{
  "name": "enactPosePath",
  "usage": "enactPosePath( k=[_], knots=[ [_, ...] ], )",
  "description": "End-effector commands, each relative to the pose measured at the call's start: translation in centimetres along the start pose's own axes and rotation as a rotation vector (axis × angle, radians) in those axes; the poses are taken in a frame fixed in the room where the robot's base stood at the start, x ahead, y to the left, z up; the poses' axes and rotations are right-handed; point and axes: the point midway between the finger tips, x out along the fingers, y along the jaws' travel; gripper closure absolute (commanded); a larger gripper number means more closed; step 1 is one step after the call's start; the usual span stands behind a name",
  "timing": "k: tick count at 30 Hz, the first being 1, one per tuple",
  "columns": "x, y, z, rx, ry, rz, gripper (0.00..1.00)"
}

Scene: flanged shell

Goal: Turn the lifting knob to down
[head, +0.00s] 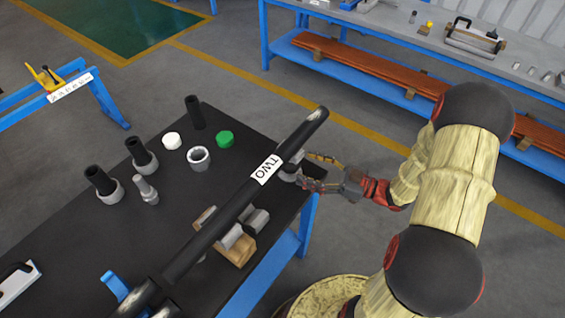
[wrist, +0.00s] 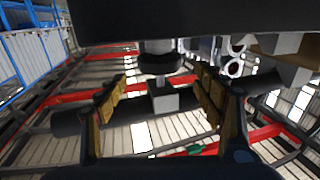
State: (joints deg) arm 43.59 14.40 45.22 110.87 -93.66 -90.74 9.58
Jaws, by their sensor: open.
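A long black pipe with a white "TWO" label (head: 266,169) crosses above the black table in the head view. A grey fitting (head: 290,172) shows under the pipe beside my gripper (head: 308,171). I cannot tell for certain that it is the lifting knob. My gripper reaches in from the right, with its fingers spread around or beside the fitting. In the wrist view, my open gripper (wrist: 161,88) has one finger on each side of a dark round knob-like part (wrist: 160,62) and a grey block (wrist: 165,99). No contact is clear. Any up or down marking is not visible.
The black table (head: 122,232) holds several grey fittings, a green cap (head: 225,138), a white cap (head: 172,141) and a wooden block (head: 238,250). A blue workbench (head: 390,45) stands behind. Open floor lies between table and workbench.

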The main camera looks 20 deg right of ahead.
Motion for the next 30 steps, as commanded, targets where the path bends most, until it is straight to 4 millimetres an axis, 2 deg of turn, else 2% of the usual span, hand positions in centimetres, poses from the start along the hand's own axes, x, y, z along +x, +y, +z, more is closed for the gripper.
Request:
enactPosePath(
  k=[6, 13, 25, 30],
  knots=[
    [3.4, -0.1, 0.2, -0.003, -0.001, -0.004, 0.32],
    [5.9, 0.0, 0.1, -0.003, -0.002, -0.001, 0.32],
    [6.5, 0.0, 0.0, -0.002, -0.002, 0.001, 0.32],
    [6.5, 0.0, 0.0, -0.002, -0.002, 0.001, 0.41]
  ],
)
